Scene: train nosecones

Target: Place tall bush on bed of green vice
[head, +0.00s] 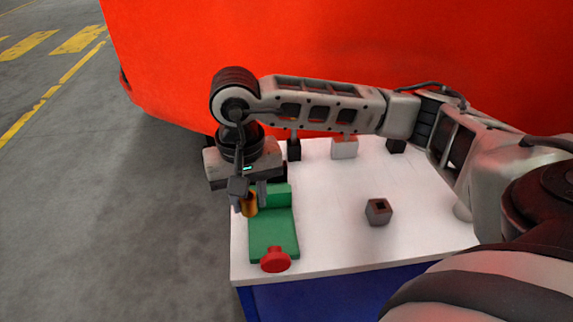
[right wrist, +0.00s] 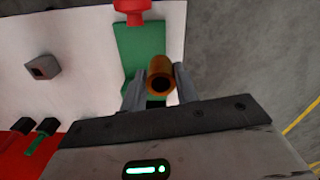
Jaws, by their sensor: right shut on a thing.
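The green vice (head: 272,235) lies at the left end of the white table, with a red knob (head: 275,260) at its near end; its green bed also shows in the right wrist view (right wrist: 140,48). My right gripper (head: 248,203) is shut on a brass-coloured tubular bush (right wrist: 160,76), which also shows in the head view (head: 249,205). The bush is at the vice's left edge in the head view, seemingly above it; I cannot tell whether it touches. In the right wrist view I look into its hollow end. My left gripper is not in view.
A grey-brown square block with a hole (head: 378,211) stands on the white table (head: 330,240), right of the vice. Black and white holders (head: 344,148) stand along the back. A large red body (head: 340,50) rises behind. The table's middle is clear.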

